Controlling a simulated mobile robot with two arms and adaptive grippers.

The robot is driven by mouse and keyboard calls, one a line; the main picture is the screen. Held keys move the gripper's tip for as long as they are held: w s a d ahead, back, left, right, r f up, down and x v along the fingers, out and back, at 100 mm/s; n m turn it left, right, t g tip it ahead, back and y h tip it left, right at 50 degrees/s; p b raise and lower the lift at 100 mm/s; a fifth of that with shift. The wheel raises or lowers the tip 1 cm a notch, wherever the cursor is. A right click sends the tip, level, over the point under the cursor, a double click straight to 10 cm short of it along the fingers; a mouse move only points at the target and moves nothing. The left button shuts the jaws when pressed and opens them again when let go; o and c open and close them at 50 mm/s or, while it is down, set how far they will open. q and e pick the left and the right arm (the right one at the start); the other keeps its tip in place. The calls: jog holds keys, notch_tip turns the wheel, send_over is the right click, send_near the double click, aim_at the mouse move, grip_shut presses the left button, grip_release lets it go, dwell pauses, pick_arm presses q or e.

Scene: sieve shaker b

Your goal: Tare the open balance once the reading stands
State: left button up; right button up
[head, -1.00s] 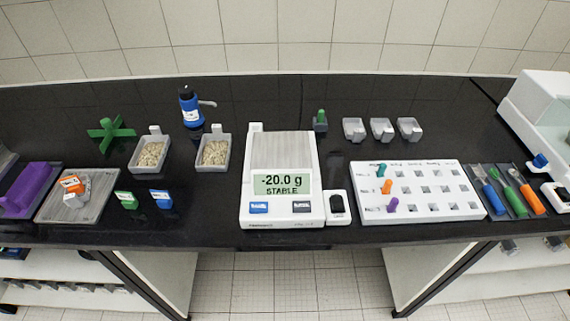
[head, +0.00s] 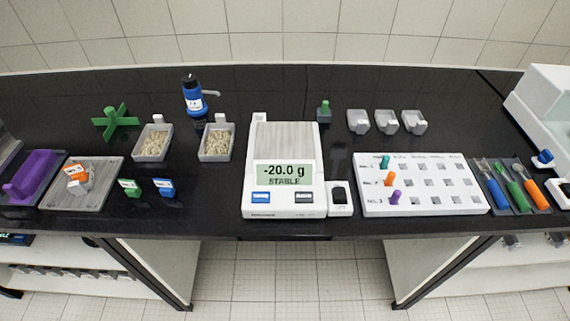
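The open balance (head: 283,205), a white unit with a ribbed grey pan (head: 284,139), stands at the middle of the bench near the front edge. Its pan is empty. Its display (head: 285,175) reads -20.0 g with STABLE below. Two buttons sit under the display: a blue one (head: 261,198) at the left and a dark one (head: 304,197) at the right; their lettering is too small to read. A small white unit with a black top (head: 340,196) stands against the balance's right side. Neither of my grippers shows in the head view.
Two trays of pale grains (head: 153,142) (head: 215,142) stand left of the balance. Small green (head: 130,187) and blue (head: 164,187) tags stand before them. A white peg board (head: 424,204) is to the right. Three empty grey scoops (head: 386,121) lie behind it. The front edge before the balance is clear.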

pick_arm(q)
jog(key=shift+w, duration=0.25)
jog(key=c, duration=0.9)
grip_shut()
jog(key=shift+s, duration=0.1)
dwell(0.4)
